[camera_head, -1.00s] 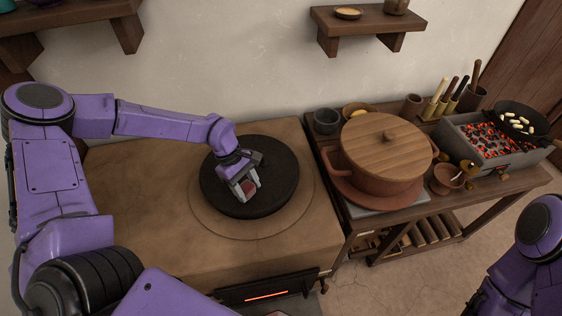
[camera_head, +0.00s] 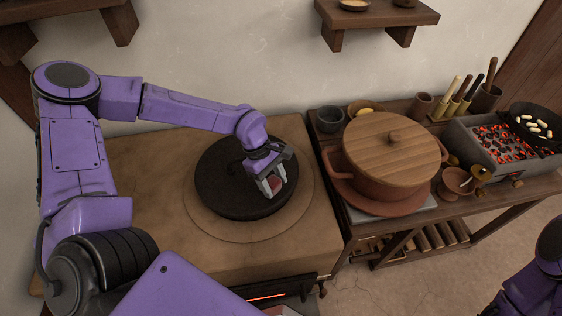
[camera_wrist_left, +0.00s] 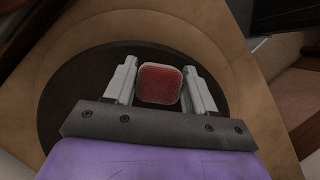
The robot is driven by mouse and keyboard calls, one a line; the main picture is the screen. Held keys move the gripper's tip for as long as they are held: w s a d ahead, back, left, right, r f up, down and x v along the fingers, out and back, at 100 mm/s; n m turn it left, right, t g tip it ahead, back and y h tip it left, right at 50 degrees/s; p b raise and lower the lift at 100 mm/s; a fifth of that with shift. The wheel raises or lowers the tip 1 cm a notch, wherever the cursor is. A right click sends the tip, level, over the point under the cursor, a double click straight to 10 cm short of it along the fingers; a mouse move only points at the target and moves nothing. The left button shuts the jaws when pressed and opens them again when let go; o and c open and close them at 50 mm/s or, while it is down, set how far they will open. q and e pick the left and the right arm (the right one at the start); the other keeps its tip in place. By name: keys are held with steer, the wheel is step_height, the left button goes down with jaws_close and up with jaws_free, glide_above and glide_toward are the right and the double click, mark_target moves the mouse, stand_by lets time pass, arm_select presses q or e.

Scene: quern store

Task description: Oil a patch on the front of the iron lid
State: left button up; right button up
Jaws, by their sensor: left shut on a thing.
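The iron lid (camera_head: 226,186) is a round black disc set in the clay stove top. It also shows in the left wrist view (camera_wrist_left: 62,92) behind my fingers. My left gripper (camera_head: 272,188) is over the right part of the lid, pointing down. It is shut on a small red block or pad (camera_wrist_left: 160,84), seen between its fingers in the wrist view. Whether the red pad touches the lid is hard to tell. No oil patch can be made out on the dark lid. My right gripper is out of view; only part of my right arm shows at the lower right.
The clay stove (camera_head: 150,165) has free room around the lid. On the bench at right stand a terracotta pot (camera_head: 350,172) with a wooden lid (camera_head: 385,155), small bowls, utensil cups and a brazier of glowing coals (camera_head: 505,143). A shelf (camera_head: 375,12) hangs above.

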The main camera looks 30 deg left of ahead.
mark_target(276, 185)
arm_select(q)
steer(key=r+p, duration=0.1)
steer(key=r, duration=0.1)
steer(key=r+p, duration=0.2)
steer(key=shift+s+a+r, duration=0.1)
steer(key=shift+s, duration=0.1)
step_height(276, 185, up, 2)
steer(key=shift+w+p, duration=0.1)
steer(key=shift+p, duration=0.9)
steer(key=shift+r+p, duration=0.55)
steer(key=shift+r, duration=0.1)
